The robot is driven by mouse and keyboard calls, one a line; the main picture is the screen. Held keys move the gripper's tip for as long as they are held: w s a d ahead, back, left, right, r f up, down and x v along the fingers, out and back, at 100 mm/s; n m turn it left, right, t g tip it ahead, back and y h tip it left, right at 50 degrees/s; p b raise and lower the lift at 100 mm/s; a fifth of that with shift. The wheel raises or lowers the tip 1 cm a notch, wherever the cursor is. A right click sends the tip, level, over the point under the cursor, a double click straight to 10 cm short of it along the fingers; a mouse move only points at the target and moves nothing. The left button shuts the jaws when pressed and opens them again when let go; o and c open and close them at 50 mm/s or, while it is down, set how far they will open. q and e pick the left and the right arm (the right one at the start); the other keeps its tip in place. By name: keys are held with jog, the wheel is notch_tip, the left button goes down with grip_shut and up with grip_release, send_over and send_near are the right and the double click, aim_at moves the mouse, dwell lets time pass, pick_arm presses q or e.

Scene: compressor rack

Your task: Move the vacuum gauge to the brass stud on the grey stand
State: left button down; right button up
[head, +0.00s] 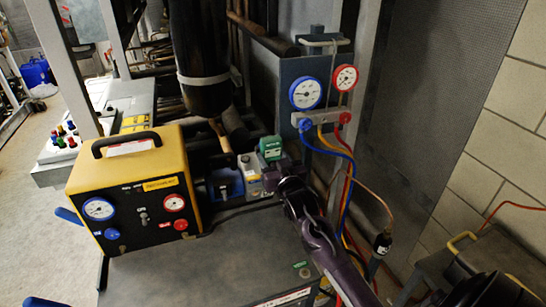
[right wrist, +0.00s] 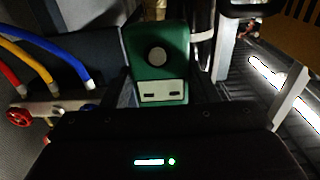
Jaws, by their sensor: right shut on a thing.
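The vacuum gauge seems to be the small green box (head: 270,148) near the middle of the head view. I cannot make out the brass stud or say which surface is the grey stand. My left gripper is not in view.
A yellow and black recovery machine (head: 130,190) stands at the left. A gauge manifold (head: 322,120) with blue, yellow and red hoses hangs just right of my gripper. The dark grey top (head: 205,250) in front is largely clear.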

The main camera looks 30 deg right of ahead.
jog(key=shift+s+a+f, duration=0.15)
jog(key=shift+s+f, duration=0.2)
dwell(0.3)
jog(key=o, duration=1.3)
jog(key=shift+r, duration=0.25)
jog(key=shift+o, duration=0.2)
jog(key=shift+s+f, duration=0.1)
jog(key=shift+s, duration=0.05)
jog(key=shift+s+f, duration=0.1)
jog(key=shift+s, duration=0.25)
jog(key=b+v, duration=0.1)
jog(key=v, duration=0.6)
jog(key=shift+b, duration=0.4)
